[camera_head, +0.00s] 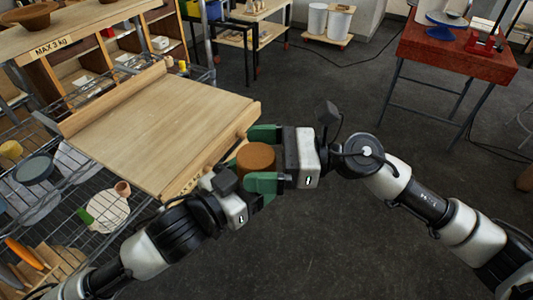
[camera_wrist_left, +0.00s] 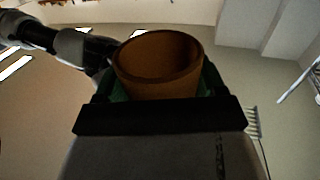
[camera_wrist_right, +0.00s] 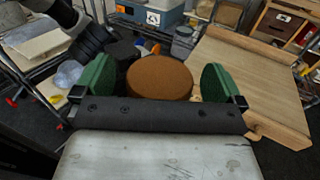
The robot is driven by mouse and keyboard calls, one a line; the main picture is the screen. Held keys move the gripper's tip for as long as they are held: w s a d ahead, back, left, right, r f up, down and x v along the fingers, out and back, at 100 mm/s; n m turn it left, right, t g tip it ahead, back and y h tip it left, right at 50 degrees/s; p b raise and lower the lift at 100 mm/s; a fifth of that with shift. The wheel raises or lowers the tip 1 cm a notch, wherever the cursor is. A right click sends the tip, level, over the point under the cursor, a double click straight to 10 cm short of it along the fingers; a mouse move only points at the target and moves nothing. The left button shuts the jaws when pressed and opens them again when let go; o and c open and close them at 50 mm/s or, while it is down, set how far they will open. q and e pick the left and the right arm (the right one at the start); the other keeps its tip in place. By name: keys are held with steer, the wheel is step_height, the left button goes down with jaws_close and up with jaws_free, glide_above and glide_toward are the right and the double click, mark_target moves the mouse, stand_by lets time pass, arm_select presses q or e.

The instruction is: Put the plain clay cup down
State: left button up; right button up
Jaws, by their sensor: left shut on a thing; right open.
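The plain brown clay cup (camera_head: 256,160) is held in the air just off the right edge of the wooden board. My left gripper (camera_wrist_left: 161,88) is shut on it; in the left wrist view the cup's open mouth (camera_wrist_left: 158,55) shows. My right gripper (camera_head: 263,157) is open, its green fingers on either side of the cup. In the right wrist view the cup's flat brown face (camera_wrist_right: 159,80) lies between the right fingers, with gaps visible on both sides. The left fingertips are mostly hidden in the head view.
The wooden board (camera_head: 150,125), with a raised strip along its left edge, is bare. Wire shelving (camera_head: 95,240) stands below and left, holding plates, a small clay pot (camera_head: 122,188) and a yellow item (camera_head: 11,150). A red table (camera_head: 460,52) stands far right. Dark floor is open between.

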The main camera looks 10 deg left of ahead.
steer(key=c, duration=0.9)
arm_select(q)
steer(key=o, duration=0.8)
steer(key=shift+c, duration=0.2)
arm_select(e)
steer(key=c, duration=0.3)
arm_select(q)
steer(key=o, duration=0.5)
steer(key=shift+f, duration=0.1)
